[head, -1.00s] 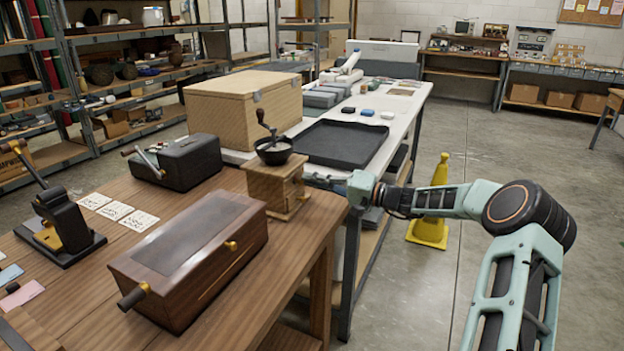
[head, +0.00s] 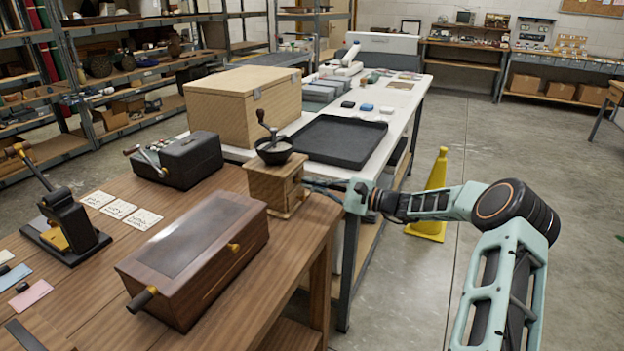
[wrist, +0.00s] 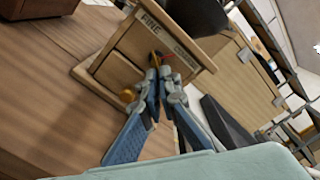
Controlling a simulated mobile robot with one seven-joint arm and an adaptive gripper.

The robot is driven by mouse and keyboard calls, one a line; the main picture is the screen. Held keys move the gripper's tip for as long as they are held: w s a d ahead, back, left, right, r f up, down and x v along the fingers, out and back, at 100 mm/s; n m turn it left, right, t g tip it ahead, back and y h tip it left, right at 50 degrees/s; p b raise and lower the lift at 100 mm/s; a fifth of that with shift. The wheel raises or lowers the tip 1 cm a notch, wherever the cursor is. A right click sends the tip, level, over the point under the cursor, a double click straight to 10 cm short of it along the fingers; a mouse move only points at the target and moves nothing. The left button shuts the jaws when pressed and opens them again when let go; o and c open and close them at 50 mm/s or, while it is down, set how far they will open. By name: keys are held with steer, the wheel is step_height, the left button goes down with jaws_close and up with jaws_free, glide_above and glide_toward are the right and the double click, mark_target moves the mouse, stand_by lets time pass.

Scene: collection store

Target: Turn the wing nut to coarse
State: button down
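The wooden coffee grinder (head: 272,186) stands at the table's right corner, with a dark bowl and crank on top. In the wrist view its side panel (wrist: 118,72) is tilted, with FINE at the left and COARSE at the right of the upper edge. A small brass piece, apparently the wing nut (wrist: 155,57), shows between these words, beside a red spot. My gripper (wrist: 160,73) has its fingertips close together right at this piece, partly hiding it. Whether they grip it I cannot tell. A round brass drawer knob (wrist: 127,95) is left of the fingers.
A long wooden box (head: 195,255) with a side handle lies in front of the grinder. A black crank device (head: 180,160) stands left of it. A black tray (head: 338,141) and large wooden case (head: 243,105) are behind. A yellow cone (head: 430,200) stands on the floor beyond my arm.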

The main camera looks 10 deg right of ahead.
steer(key=shift+s+a+f+m+p, duration=0.15)
steer(key=shift+a+m+p, duration=0.1)
steer(key=shift+m, duration=0.3)
steer(key=shift+s+a+m+p, duration=0.1)
steer(key=shift+m+p, duration=0.1)
steer(key=shift+m, duration=0.35)
steer(key=c, duration=2.2)
jaws_free()
steer(key=shift+m, duration=0.3)
steer(key=shift+d, duration=0.3)
steer(key=v, duration=1.1)
steer(key=shift+s+d, duration=0.25)
